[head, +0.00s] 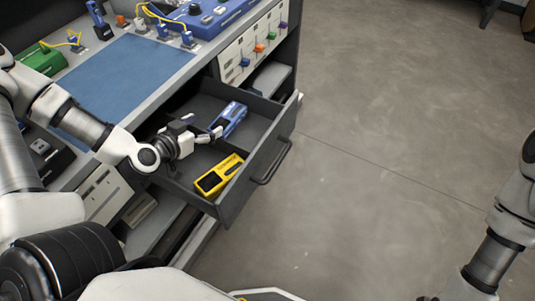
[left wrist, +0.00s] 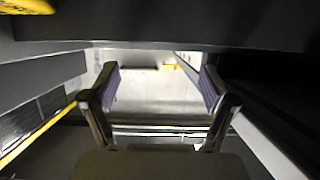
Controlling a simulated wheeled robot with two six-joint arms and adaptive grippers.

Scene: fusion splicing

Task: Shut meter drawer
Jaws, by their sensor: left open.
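The dark grey meter drawer (head: 232,200) stands pulled out from the bench, with its bar handle (head: 274,163) on the outer front face. A blue meter (head: 229,120) and a yellow meter (head: 219,175) lie inside it. My left gripper (head: 214,134) appears over the drawer, beside the blue meter and away from the handle; I cannot tell its exact height. In the left wrist view its two fingers (left wrist: 160,85) are spread with nothing held between them. A dark panel crosses the top of that view. My right arm shows at the lower right, but its gripper is out of frame.
The bench top carries a blue mat (head: 125,82), a green device (head: 42,59) and a blue device (head: 205,14) with cables. The grey floor (head: 385,130) in front and to the right is clear.

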